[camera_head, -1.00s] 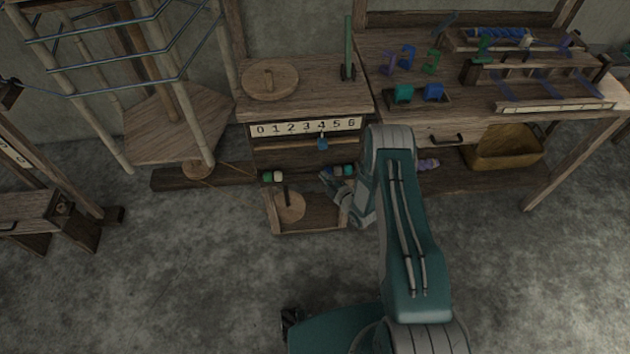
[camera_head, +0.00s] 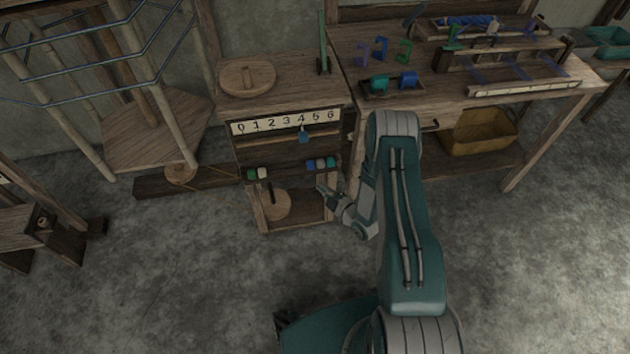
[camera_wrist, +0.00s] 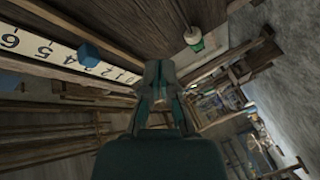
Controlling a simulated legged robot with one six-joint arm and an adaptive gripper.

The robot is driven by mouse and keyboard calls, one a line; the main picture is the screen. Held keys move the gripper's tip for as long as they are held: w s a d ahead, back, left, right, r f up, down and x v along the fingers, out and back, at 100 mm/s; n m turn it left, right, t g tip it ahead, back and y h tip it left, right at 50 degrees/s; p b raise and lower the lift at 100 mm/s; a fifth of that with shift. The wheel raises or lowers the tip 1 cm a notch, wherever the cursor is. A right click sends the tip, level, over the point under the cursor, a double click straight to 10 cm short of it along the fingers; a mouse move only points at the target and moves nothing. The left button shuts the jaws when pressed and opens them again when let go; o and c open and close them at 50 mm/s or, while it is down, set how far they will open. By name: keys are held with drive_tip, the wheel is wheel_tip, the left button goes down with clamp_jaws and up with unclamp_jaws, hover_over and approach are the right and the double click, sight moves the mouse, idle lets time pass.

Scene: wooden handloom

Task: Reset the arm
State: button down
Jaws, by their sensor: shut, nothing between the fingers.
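My arm rises from the bottom right of the head view and bends down at its elbow. My gripper (camera_head: 325,190) is at its end, in front of the right side of the small cabinet's lower shelf. In the wrist view my gripper (camera_wrist: 158,72) is shut and empty, its fingers together. The wooden cabinet (camera_head: 300,75) carries a number scale (camera_head: 285,121) from 0 to 6. A blue slider (camera_head: 303,136) sits below the 4. The slider also shows in the wrist view (camera_wrist: 90,53).
A wooden disc (camera_head: 247,77) lies on the cabinet top. Several coloured pegs sit on its lower rail, and a round wooden piece (camera_head: 274,205) stands below. The workbench (camera_head: 550,95) with coloured hooks is at right, a yellow-brown bin (camera_head: 478,138) under it. The front floor is clear.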

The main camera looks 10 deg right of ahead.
drive_tip(key=shift+s+d, duration=0.15)
drive_tip(key=shift+s, duration=0.1)
drive_tip(key=w+d+r+m+g+h, duration=0.1)
drive_tip(key=w+d+r+m+h, duration=0.2)
drive_tip(key=r, duration=0.8)
drive_tip(key=w+d+r+m+g+h, duration=0.15)
drive_tip(key=w+r, duration=0.25)
drive_tip(key=r, duration=0.7)
drive_tip(key=s+r+m+g+h, duration=0.2)
drive_tip(key=s+r+m+h, duration=0.45)
drive_tip(key=r, duration=0.85)
drive_tip(key=s+a+r+m+g+y, duration=0.1)
drive_tip(key=s+a+r+m, duration=0.1)
drive_tip(key=s, duration=0.7)
drive_tip(key=s+a+r+m+g+y, duration=0.1)
drive_tip(key=s+r+m+g, duration=0.1)
drive_tip(key=s, duration=0.7)
drive_tip(key=s+a+r+m+g+y, duration=0.1)
drive_tip(key=s+r, duration=0.3)
drive_tip(key=s, duration=0.6)
drive_tip(key=shift+a+r+m+y, duration=0.15)
drive_tip(key=shift+a+m+y, duration=0.2)
drive_tip(key=shift+a, duration=0.5)
